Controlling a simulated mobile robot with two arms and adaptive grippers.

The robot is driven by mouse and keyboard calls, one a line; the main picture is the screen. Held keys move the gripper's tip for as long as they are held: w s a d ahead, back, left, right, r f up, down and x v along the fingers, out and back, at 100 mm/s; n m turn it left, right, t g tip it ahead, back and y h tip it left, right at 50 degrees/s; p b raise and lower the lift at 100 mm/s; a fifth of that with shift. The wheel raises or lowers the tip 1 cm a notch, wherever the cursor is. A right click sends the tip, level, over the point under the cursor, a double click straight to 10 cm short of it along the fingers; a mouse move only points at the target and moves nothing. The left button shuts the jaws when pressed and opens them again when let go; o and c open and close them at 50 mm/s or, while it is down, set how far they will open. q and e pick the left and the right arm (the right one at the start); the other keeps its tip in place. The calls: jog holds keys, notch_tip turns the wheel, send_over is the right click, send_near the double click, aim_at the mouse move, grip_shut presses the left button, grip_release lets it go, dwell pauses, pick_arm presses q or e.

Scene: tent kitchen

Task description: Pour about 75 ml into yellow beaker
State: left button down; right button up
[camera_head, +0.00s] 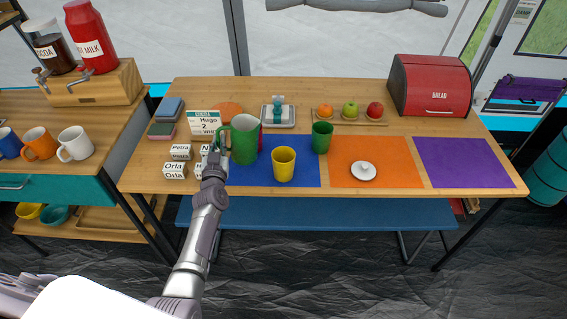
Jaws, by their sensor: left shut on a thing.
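The yellow beaker (283,164) stands upright on the blue mat (312,178) on the wooden table. A green jug (245,140) is just left of it and a little further back. My left gripper (217,150) is at the jug's handle side and is shut on the jug, which looks about upright. The jug's contents cannot be made out. A smaller green beaker (321,138) stands right of the yellow beaker, further back. My right gripper is not in view.
Name blocks (175,170) and an order card (204,123) stand at the left. An orange mat (380,149) with a white lid-like item (363,171) and a purple mat (464,163) lie right. Fruit and a red bread box (430,86) stand behind.

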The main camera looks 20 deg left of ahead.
aim_at(234, 130)
pick_arm(q)
jog(key=shift+m, duration=0.4)
notch_tip(234, 130, down, 4)
jog(key=b, duration=0.3)
jog(key=shift+d, duration=0.1)
jog(key=r, duration=0.1)
jog(key=r+p, duration=0.1)
jog(key=m, duration=0.1)
jog(key=shift+d+r+t+p, duration=0.25)
jog(key=shift+r+t+p, duration=0.05)
jog(key=shift+r+t, duration=0.1)
jog(key=d+r+m, duration=0.1)
jog(key=r+m, duration=0.1)
jog(key=d+r+m+t, duration=0.1)
jog(key=r+m, duration=0.2)
jog(key=d+r+m+t+h, duration=0.1)
jog(key=d+r+m, duration=0.1)
jog(key=r+m, duration=0.1)
jog(key=shift+s+r+p, duration=0.1)
jog(key=shift+p, duration=0.2)
jog(key=shift+d+m+t+b, duration=0.2)
jog(key=shift+m+t+b, duration=0.25)
jog(key=shift+m, duration=0.25)
jog(key=shift+d+f+m+t+h+b, duration=0.25)
jog(key=shift+d+f+m+h+b, duration=0.1)
jog(key=shift+m+h+b, duration=0.5)
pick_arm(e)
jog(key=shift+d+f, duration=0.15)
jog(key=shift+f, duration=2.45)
